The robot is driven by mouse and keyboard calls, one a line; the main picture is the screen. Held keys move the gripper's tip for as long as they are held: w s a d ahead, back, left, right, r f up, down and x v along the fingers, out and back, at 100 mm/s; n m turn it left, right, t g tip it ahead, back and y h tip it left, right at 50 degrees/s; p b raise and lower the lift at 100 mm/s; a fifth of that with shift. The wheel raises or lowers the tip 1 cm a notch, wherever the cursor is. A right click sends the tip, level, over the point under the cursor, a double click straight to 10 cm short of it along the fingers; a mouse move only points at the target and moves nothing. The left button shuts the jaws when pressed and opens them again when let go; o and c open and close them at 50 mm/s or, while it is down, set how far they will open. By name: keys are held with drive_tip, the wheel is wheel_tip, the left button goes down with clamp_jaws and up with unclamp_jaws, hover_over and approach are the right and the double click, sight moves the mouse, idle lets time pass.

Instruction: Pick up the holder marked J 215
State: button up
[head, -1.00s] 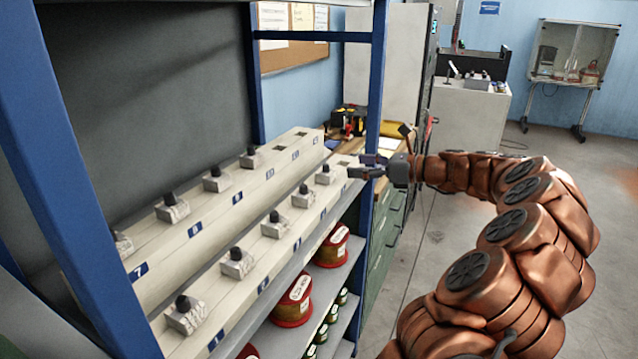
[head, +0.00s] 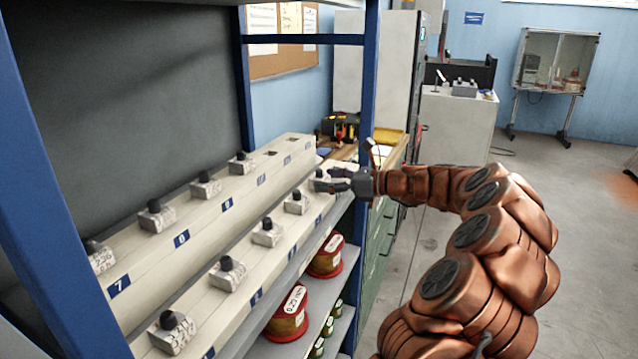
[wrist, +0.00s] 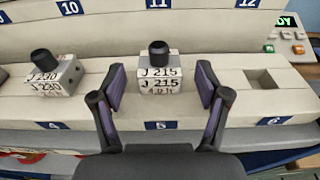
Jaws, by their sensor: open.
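The holder marked J 215 (wrist: 160,78) is a pale block with black lettering and a black knob on top. It stands upright on the front ledge of the rack (wrist: 110,104), above label 5 (wrist: 163,126). My gripper (wrist: 161,84) is open, with one purple-padded finger on each side of the holder and a visible gap on both sides. In the head view, my gripper (head: 327,181) is at the far end of the front row and partly covers this holder (head: 320,172).
The holder marked J 230 (wrist: 58,76) stands to the left, above label 4. An empty square socket (wrist: 263,82) is to the right, above label 6. The back tier rises behind. Red spools (head: 288,312) sit on a lower shelf. A blue post (head: 369,95) stands close to my gripper.

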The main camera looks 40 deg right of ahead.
drive_tip(key=x, duration=0.2)
drive_tip(key=shift+w+a, duration=0.15)
drive_tip(key=shift+w, duration=0.1)
clamp_jaws()
idle(0.5)
